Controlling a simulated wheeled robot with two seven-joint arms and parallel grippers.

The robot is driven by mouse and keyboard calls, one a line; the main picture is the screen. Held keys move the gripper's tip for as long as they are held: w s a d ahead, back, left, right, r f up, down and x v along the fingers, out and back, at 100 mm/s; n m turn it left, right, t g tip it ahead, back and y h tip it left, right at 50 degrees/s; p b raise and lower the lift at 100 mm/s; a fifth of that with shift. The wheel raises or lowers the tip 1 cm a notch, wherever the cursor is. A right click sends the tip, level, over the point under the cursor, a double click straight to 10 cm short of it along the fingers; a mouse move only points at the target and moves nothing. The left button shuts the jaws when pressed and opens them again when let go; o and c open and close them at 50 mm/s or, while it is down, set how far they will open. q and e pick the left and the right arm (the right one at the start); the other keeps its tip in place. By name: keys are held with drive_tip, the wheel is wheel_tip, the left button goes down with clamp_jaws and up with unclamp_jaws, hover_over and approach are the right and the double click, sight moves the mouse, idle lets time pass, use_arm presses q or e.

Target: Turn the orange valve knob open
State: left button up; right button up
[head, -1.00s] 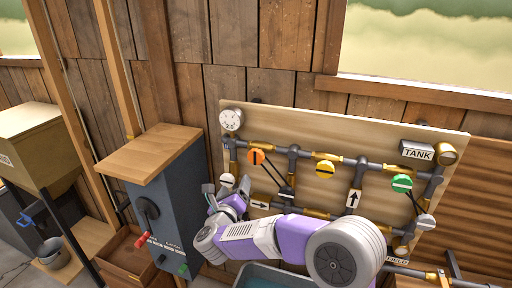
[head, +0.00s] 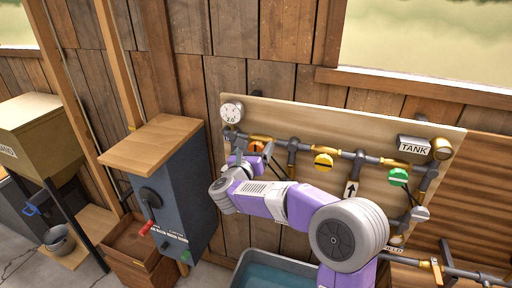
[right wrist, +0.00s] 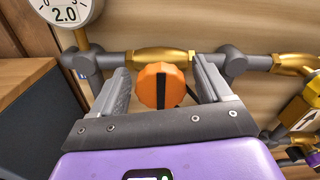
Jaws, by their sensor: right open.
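The orange valve knob (right wrist: 160,86) is round with a black stripe, which stands upright in the right wrist view. It sits in front of a brass valve body on the pipe. In the head view the orange knob (head: 256,147) is partly hidden by my right gripper (head: 243,150). In the right wrist view my right gripper (right wrist: 160,88) is open, with one finger on each side of the knob and a visible gap to each. My left gripper is not in view.
A yellow knob (head: 323,161) and a green knob (head: 398,175) are on the same pipe board, to the right. A pressure gauge (head: 232,112) is above left. A grey-blue cabinet (head: 165,190) with a red-handled crank stands left of my arm. A water tub (head: 275,270) is below.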

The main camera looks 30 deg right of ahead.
drive_tip(key=shift+c, duration=0.4)
drive_tip(key=c, duration=0.9)
